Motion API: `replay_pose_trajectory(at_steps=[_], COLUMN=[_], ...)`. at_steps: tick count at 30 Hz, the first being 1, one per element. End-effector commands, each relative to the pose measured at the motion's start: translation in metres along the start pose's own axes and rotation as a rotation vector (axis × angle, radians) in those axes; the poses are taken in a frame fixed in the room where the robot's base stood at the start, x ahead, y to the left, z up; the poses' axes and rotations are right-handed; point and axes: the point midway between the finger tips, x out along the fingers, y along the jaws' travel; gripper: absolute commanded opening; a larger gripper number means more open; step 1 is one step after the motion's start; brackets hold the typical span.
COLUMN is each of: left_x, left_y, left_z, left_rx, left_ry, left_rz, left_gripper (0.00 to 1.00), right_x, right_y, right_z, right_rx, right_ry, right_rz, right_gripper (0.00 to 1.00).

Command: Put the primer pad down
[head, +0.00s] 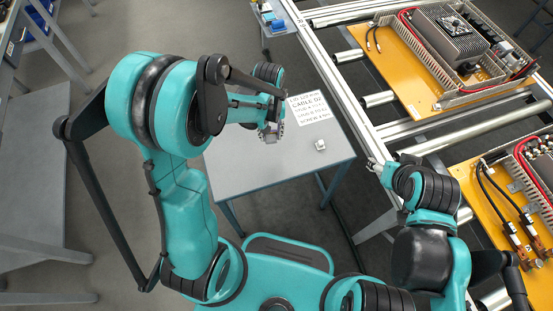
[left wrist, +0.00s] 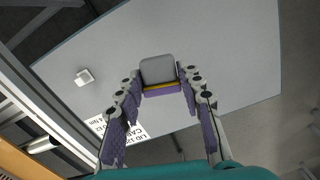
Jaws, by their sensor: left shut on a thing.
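The primer pad is a grey block with a yellow and purple edge, seen in the left wrist view (left wrist: 158,71) between my left fingertips. My left gripper (left wrist: 160,88) is shut on it and holds it over the grey table (head: 245,170). I cannot tell the gap between pad and table. My right gripper (head: 374,165) is by the frame's rail at the table's right; its fingers are too small to read.
A small white block (head: 320,144) and a printed sheet (head: 306,107) lie on the table. To the right, a metal frame (head: 345,95) carries orange panels (head: 400,85) with electrical parts. The table's front and left parts are clear.

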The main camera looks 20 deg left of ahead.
Motion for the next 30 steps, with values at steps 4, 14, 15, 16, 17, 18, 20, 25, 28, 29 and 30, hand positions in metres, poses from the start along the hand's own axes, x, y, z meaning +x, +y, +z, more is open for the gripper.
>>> replay_pose_trajectory(at_steps=[4,14,15,16,17,18,20,25,28,29,30], left_x=[0.002,0.008,0.009,0.009,0.010,0.011,0.012,0.014,0.015,0.015,0.015], left_y=[0.013,0.055,0.060,0.064,0.068,0.072,0.079,0.095,0.101,0.102,0.103], left_z=[0.007,0.037,0.042,0.044,0.048,0.052,0.059,0.074,0.080,0.081,0.082], left_rx=[-0.176,-0.850,-0.935,-1.000,-1.066,-1.150,-1.273,-1.565,-1.682,-1.708,-1.739], left_ry=[-0.014,-0.062,-0.066,-0.070,-0.073,-0.079,-0.083,-0.093,-0.096,-0.096,-0.096], left_rz=[0.006,0.051,0.058,0.065,0.073,0.082,0.097,0.136,0.153,0.157,0.162], left_gripper=[0.14,0.14,0.14,0.14,0.14,0.14,0.14,0.14,0.14,0.14,0.14], right_x=[0.000,0.000,0.000,0.000,0.000,0.000,0.000,0.000,0.000,0.000,0.000], right_y=[0.000,0.000,0.000,0.000,0.000,0.000,0.000,0.000,0.000,0.000,0.000], right_z=[0.000,0.000,0.000,0.000,0.000,0.000,0.000,0.000,0.000,0.000,0.000], right_rx=[0.000,0.000,0.000,0.000,0.000,0.000,0.000,0.000,0.000,0.000,0.000], right_ry=[0.000,0.000,0.000,0.000,0.000,0.000,0.000,0.000,0.000,0.000,0.000], right_rz=[0.000,0.000,0.000,0.000,0.000,0.000,0.000,0.000,0.000,0.000,0.000], right_gripper=[0.58,0.58,0.58,0.58,0.58,0.58,0.58,0.58,0.58,0.58,0.58])
